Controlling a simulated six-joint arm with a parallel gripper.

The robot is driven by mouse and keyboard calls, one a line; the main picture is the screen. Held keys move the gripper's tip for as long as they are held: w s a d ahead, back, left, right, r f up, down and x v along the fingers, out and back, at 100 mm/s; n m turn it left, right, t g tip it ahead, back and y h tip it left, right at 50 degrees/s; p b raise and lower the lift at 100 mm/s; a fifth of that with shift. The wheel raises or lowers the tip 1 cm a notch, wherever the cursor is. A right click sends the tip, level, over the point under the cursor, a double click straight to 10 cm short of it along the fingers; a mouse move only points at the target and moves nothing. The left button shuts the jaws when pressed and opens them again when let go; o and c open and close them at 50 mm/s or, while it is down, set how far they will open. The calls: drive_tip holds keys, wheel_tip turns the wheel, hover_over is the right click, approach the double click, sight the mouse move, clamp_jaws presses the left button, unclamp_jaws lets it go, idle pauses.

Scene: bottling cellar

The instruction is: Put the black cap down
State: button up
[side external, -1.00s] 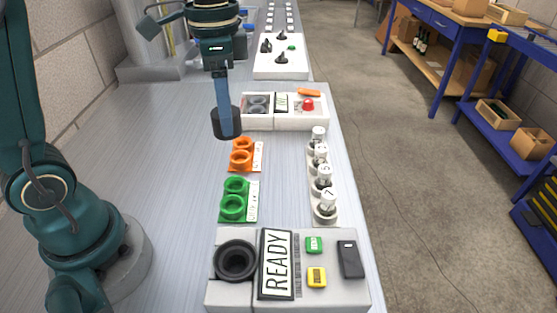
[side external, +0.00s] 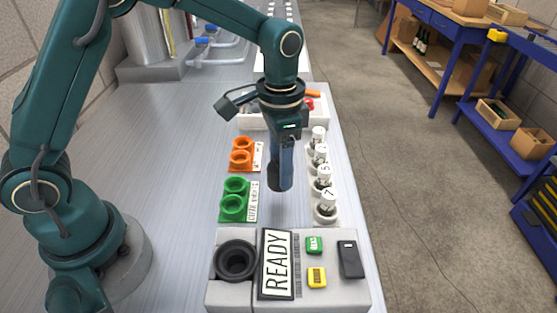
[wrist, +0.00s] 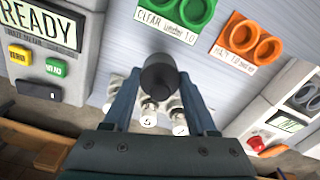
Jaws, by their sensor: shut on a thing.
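My gripper (side external: 281,182) points down over the bench, between the green ring holder and the row of small bottles. It is shut on the black cap (wrist: 159,74), a dark round piece between the fingertips in the wrist view. In the side view the fingers partly hide the cap, and it appears to hang above the bench. The green ring holder (side external: 235,200) lies to its left with two empty rings. The orange ring holder (side external: 241,155) lies behind that, also with empty rings.
Numbered bottles (side external: 324,183) stand in a row close right of my gripper. A grey station with a READY sign (side external: 276,265) and a black round socket (side external: 236,261) stands in front. A white tray (side external: 252,122) lies behind. Bare bench (side external: 150,160) is free at left.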

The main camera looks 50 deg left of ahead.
drive_tip(key=shift+f, duration=2)
drive_tip(key=shift+f, duration=0.1)
drive_tip(key=o, duration=1.3)
